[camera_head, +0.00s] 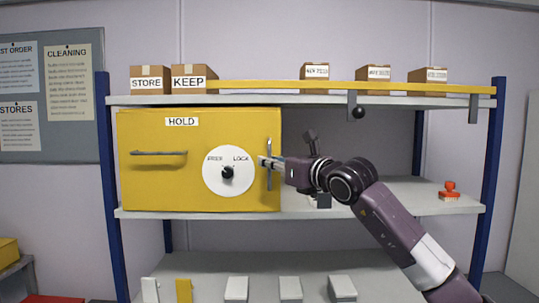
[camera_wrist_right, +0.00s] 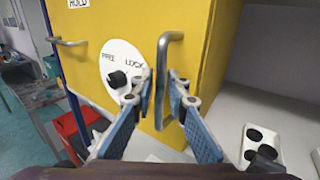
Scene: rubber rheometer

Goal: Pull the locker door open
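The yellow locker (camera_head: 150,188) stands on the middle shelf, labelled HOLD, its door shut as far as I can see. The door has a vertical grey metal handle (camera_wrist_right: 163,55) near its right edge and a horizontal bar handle (camera_head: 158,153) at left. A white dial (camera_head: 228,188) marked FREE and LOCK has a black knob (camera_head: 227,172); its setting is unclear. My right gripper (camera_head: 263,162) is at the vertical handle. In the right wrist view its blue-padded fingers (camera_wrist_right: 160,95) are parted, one on each side of the handle's lower part, with gaps visible. My left gripper is out of view.
Several cardboard boxes (camera_head: 194,78) stand on the top shelf. Right of the locker, the middle shelf (camera_head: 400,207) holds a red-topped object (camera_head: 449,191) and a white tray with dark round holes (camera_wrist_right: 262,143). Several small blocks lie on the lower shelf (camera_head: 210,265). A blue post (camera_head: 491,160) stands at right.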

